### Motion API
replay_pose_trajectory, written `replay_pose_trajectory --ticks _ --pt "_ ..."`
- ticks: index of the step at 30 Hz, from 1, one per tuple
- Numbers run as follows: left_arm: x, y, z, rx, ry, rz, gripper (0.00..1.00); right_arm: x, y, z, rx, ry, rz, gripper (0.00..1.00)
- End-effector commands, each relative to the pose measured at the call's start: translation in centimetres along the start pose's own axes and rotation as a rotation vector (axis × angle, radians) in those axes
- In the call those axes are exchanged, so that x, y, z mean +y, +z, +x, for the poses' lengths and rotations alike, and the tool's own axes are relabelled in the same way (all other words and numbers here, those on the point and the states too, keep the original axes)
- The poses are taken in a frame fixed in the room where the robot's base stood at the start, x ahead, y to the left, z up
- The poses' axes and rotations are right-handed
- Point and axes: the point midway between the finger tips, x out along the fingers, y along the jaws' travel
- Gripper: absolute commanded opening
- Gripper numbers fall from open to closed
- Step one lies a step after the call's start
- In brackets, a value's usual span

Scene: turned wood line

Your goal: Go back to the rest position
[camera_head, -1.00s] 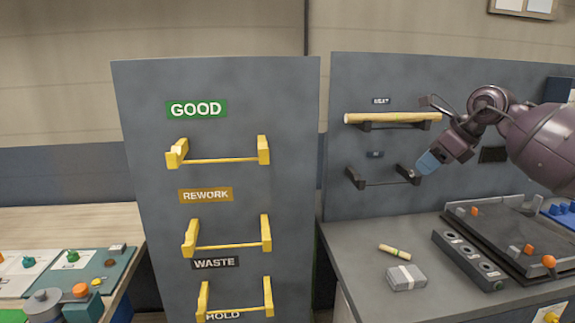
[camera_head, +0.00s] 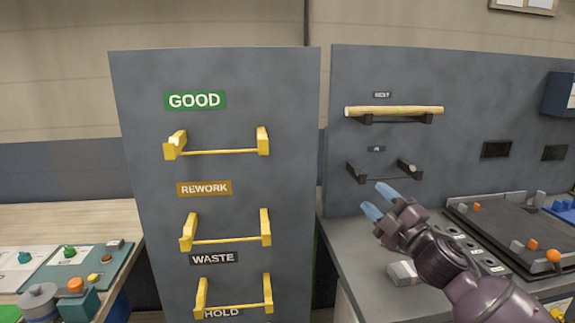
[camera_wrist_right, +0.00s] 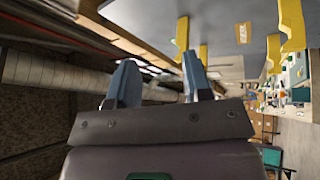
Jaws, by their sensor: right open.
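My right gripper (camera_head: 378,201) is open and empty, with pale blue fingertips. In the head view it is in front of the right-hand grey panel, over the front of the bench. Its two fingers also show apart in the right wrist view (camera_wrist_right: 160,85), with nothing between them. A pale turned wood piece (camera_head: 395,111) lies across the upper dark holder on that panel, clear of the gripper. The lower dark holder (camera_head: 385,173) is empty. My left gripper is in neither view.
A grey panel (camera_head: 225,90) carries empty yellow brackets (camera_head: 215,151) labelled GOOD, REWORK and WASTE. The right bench (camera_head: 340,240) holds a grey block (camera_head: 402,273) and a dark tray (camera_head: 510,235) with orange knobs. A wooden table (camera_head: 70,218) with coloured parts stands at left.

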Motion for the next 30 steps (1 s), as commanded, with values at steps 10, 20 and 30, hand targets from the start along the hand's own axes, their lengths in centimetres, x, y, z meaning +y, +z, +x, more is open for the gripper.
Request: replay_pose_trajectory --ticks 10,20,30 --pt "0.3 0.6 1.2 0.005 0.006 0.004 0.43 -13.6 4.1 -13.1 -0.434 -0.084 0.58 0.45" --pt "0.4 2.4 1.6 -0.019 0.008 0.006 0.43 -23.3 3.5 -27.1 -0.756 -0.116 0.934 0.45" --pt "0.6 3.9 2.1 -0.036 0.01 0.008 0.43 -30.2 0.6 -41.8 -1.061 -0.12 1.081 0.45"
